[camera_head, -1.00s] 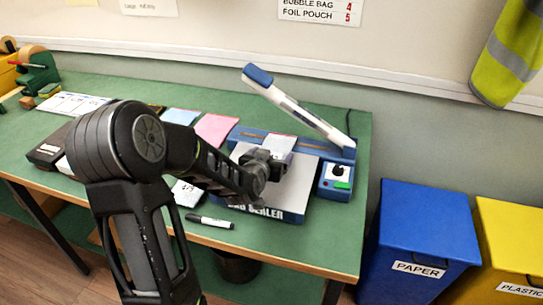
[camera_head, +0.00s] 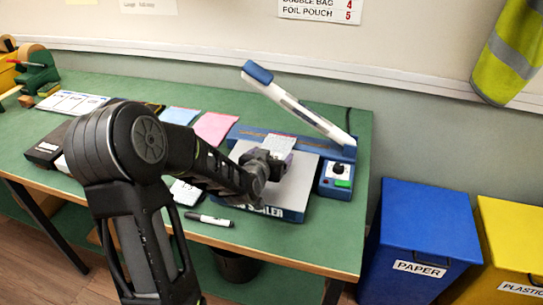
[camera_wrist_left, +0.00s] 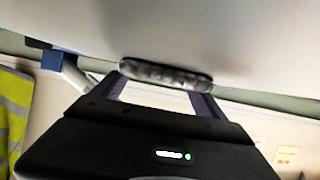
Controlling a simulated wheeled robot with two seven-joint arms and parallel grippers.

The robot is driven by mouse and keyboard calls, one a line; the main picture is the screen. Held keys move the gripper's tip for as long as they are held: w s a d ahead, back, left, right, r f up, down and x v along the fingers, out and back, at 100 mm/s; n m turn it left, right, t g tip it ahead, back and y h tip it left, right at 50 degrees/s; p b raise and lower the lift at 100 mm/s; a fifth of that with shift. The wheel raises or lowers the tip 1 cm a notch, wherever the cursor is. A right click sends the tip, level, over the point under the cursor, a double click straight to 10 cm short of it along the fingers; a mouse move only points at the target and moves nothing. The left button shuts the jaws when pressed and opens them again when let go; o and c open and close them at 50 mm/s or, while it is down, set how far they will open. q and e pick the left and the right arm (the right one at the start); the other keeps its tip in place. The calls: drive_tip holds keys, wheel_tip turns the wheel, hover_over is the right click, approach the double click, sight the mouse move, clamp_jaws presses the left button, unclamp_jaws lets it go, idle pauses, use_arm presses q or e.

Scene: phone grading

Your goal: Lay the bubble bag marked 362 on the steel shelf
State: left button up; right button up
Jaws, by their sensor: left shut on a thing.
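My left gripper (camera_head: 272,160) is shut over the heat sealer, just above or at its grey steel shelf (camera_head: 300,184). A pale bag (camera_head: 281,145) with a faint pinkish edge shows just beyond the fingers and appears held by them. Its number cannot be read. In the left wrist view the gripper (camera_wrist_left: 162,90) has a dark, ribbed strip at its fingertips, and a blurred grey surface fills the top. I cannot tell whether the bag touches the shelf. My left forearm hides part of the bench. My right gripper is not in view.
The sealer's white arm (camera_head: 300,108) stands raised behind the shelf. A control box (camera_head: 337,180) is at its right. A pink sheet (camera_head: 214,127), a blue sheet (camera_head: 180,116) and a marker (camera_head: 209,220) lie on the green bench. Blue (camera_head: 425,230) and yellow (camera_head: 512,245) bins stand right.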

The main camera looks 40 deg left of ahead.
use_arm(q)
drive_tip(key=o, duration=1.5)
drive_tip(key=shift+c, duration=0.2)
drive_tip(key=b+v, duration=0.1)
drive_tip(key=v, duration=0.6)
drive_tip(key=shift+r, duration=0.1)
drive_tip(key=shift+s+d+r, duration=0.1)
drive_tip(key=shift+s+d, duration=0.05)
drive_tip(key=shift+s, duration=0.2)
